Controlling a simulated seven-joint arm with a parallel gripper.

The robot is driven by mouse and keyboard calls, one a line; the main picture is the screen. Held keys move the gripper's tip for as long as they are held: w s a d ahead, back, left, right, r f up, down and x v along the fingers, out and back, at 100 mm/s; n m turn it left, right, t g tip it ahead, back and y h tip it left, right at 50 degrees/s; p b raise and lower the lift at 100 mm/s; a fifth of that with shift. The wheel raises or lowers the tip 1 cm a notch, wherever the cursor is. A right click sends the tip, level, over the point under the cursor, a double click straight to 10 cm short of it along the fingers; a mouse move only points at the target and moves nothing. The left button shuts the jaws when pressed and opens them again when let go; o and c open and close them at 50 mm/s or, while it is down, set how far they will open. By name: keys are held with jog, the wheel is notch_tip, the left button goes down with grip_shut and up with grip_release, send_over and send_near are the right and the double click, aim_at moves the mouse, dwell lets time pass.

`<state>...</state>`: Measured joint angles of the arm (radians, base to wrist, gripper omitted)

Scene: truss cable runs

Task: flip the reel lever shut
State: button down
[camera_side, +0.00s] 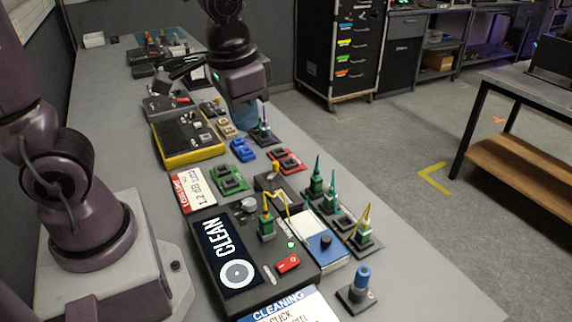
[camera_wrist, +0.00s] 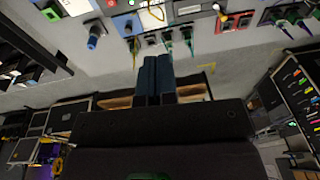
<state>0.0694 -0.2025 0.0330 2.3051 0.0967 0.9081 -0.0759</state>
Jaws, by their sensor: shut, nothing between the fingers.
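My gripper (camera_side: 245,112) hangs over the far half of the bench, near the blue block and the yellow-edged box. In the wrist view its two dark blue fingers (camera_wrist: 156,78) are together with nothing between them. A black box marked CLEAN (camera_side: 262,248) lies on the near bench. It carries a round reel-like mark (camera_side: 237,273), a red switch (camera_side: 288,263) and a grey knob (camera_side: 248,203). My gripper is well apart from this box. I cannot single out the reel lever for certain, nor tell its position.
A yellow-edged box (camera_side: 188,155), a blue block (camera_side: 242,150), a green block (camera_side: 229,180) and red blocks (camera_side: 287,160) lie along the bench. Upright cable connectors (camera_side: 316,185) stand by the right edge. A blue-topped post (camera_side: 360,284) stands at the near right.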

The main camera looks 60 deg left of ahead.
aim_at(273, 171)
jog(key=w+a+f+n+g+y, duration=0.1)
jog(key=w+a+f+n+y, duration=0.2)
jog(key=w+f+n, duration=0.2)
jog(key=w+a+f+n+g+y, duration=0.1)
jog(key=w+a+f+n+y, duration=0.2)
jog(key=w+f, duration=0.8)
jog(key=w+n, duration=0.2)
jog(key=w, duration=0.1)
jog(key=shift+f+n+y, duration=0.3)
jog(key=shift+f, duration=0.05)
jog(key=shift+a+g, duration=0.1)
jog(key=shift+g, duration=0.2)
jog(key=x, duration=1)
jog(key=shift+f, duration=0.2)
jog(key=shift+s+a+r, duration=0.2)
jog(key=shift+s+a, duration=0.7)
jog(key=shift+a, duration=0.05)
jog(key=shift+s+a, duration=0.4)
jog(key=shift+s, duration=0.05)
